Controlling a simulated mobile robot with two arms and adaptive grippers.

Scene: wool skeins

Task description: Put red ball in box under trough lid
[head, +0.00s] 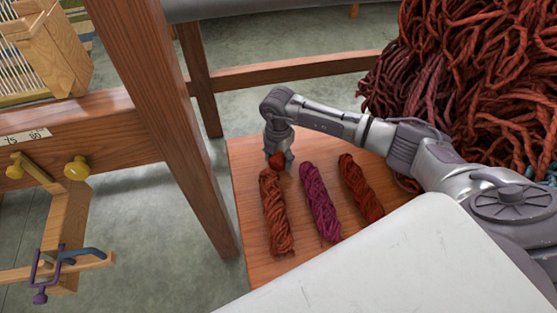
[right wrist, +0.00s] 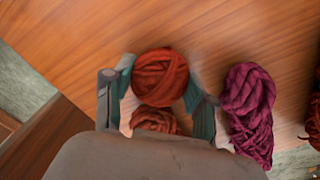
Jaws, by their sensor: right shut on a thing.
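My right gripper (head: 279,152) points down over the wooden board, at the far end of a rust skein. It is shut on a red ball (right wrist: 160,76) of wound yarn, with one finger on each side of it in the right wrist view. In the head view only a small part of the ball (head: 277,161) shows under the fingers. I cannot tell whether the ball still touches the board or the skein. My left gripper is not in view. I cannot make out a box or a trough lid in either view.
On the board (head: 250,160) lie a rust skein (head: 276,215), a purple skein (head: 319,203) and a dark red skein (head: 361,188). A large heap of red yarn (head: 480,80) is at the right. A wooden frame post (head: 165,110) stands left of the board.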

